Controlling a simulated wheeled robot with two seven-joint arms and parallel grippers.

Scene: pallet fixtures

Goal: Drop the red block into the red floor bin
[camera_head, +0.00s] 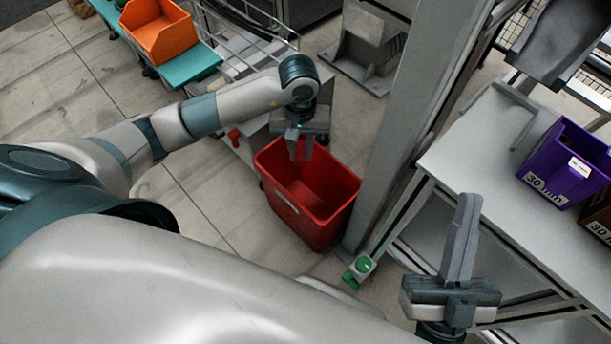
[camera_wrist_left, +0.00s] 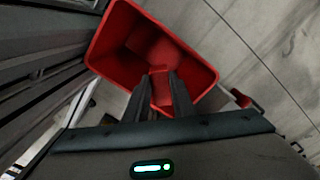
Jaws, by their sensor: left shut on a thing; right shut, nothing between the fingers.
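The red floor bin (camera_head: 329,222) stands open on the floor in the middle of the head view. In the left wrist view the bin (camera_wrist_left: 108,48) opens beyond the fingers. My left gripper (camera_head: 301,155) is over the bin's far-left part, fingers pointing down. In the left wrist view my left gripper (camera_wrist_left: 162,78) is shut on the red block (camera_wrist_left: 160,91), which shows between the fingers against the bin's red inside. In the head view I cannot make out the block. My right gripper (camera_head: 469,200) is shut and empty, fingers up, at the lower right.
A grey post (camera_head: 407,120) stands just right of the bin. A pale table (camera_head: 478,152) at right holds a purple bin (camera_head: 541,183). An orange bin (camera_head: 162,36) sits on a teal-edged cart at the upper left. Bare floor lies left of the red bin.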

